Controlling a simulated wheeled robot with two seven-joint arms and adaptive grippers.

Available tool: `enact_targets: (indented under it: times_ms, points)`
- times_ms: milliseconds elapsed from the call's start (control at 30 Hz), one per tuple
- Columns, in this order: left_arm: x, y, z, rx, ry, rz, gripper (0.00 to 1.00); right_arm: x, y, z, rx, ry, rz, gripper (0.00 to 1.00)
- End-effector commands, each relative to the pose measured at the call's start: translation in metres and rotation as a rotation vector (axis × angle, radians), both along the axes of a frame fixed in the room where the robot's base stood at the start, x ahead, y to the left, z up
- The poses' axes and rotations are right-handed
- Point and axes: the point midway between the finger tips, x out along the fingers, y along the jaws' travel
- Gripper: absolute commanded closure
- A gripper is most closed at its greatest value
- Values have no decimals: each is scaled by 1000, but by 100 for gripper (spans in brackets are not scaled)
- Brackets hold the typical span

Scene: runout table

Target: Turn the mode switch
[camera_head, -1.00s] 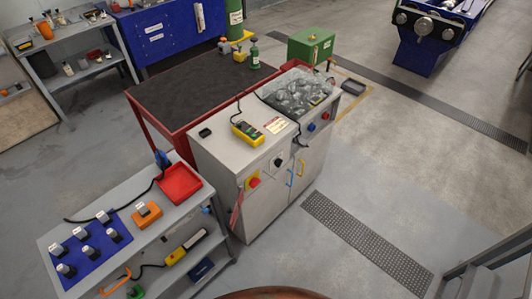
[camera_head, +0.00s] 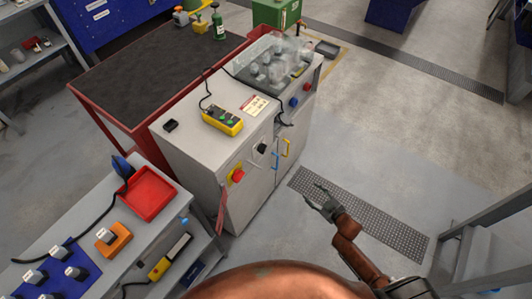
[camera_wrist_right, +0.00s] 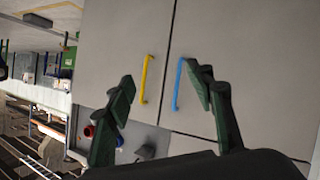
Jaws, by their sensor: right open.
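The mode switch (camera_head: 262,148) looks like a black knob on a light plate on the front of the grey cabinet (camera_head: 243,205), right of the red emergency button (camera_head: 238,175). In the right wrist view a dark knob (camera_wrist_right: 146,152), likely the same switch, shows low between the fingers and is partly cut off by my gripper body. My right gripper (camera_head: 316,196) is open and empty, in front of the cabinet, to the right of and apart from the switch. Its two fingers (camera_wrist_right: 158,76) stand wide apart in the wrist view. My left gripper is not in view.
A yellow handle (camera_head: 286,148) and a blue handle (camera_head: 275,161) stick out from the cabinet doors close to the switch. A yellow pendant (camera_head: 222,121) lies on the cabinet top. A grey bench with a red tray (camera_head: 147,192) stands at left. The floor around the grating (camera_head: 380,225) is free.

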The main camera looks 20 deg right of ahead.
Motion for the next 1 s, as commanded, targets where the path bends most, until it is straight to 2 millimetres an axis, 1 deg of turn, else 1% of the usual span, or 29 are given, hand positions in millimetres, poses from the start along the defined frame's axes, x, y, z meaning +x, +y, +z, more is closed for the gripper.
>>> enact_targets:
  times_ms: [33, 67, 100, 133, 167, 200, 300, 333, 400, 500, 567, 800, 1000]
  points:
    - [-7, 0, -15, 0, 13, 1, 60, 31, 18, 36, -4, -97, 80, 51]
    - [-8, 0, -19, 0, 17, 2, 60, 45, 30, 61, -6, -150, 125, 51]
    - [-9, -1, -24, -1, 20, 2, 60, 59, 46, 92, -5, -215, 185, 51]
    - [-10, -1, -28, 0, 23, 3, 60, 67, 58, 114, -4, -260, 228, 51]
    - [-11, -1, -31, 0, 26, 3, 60, 72, 71, 134, -4, -300, 269, 51]
    - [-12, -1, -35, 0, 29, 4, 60, 77, 85, 158, -4, -348, 320, 51]
    - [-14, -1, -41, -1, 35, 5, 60, 80, 115, 202, -4, -434, 419, 51]
    - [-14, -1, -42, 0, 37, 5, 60, 79, 121, 211, -5, -451, 441, 51]
    - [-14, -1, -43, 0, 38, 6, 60, 78, 132, 226, -3, -477, 474, 51]
    - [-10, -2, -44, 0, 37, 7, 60, 83, 142, 234, -4, -494, 494, 51]
    - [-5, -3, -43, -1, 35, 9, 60, 88, 146, 235, -2, -495, 495, 51]
    - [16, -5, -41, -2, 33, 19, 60, 119, 169, 234, -4, -493, 492, 51]
    - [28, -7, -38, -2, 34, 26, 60, 135, 181, 233, -3, -491, 491, 51]
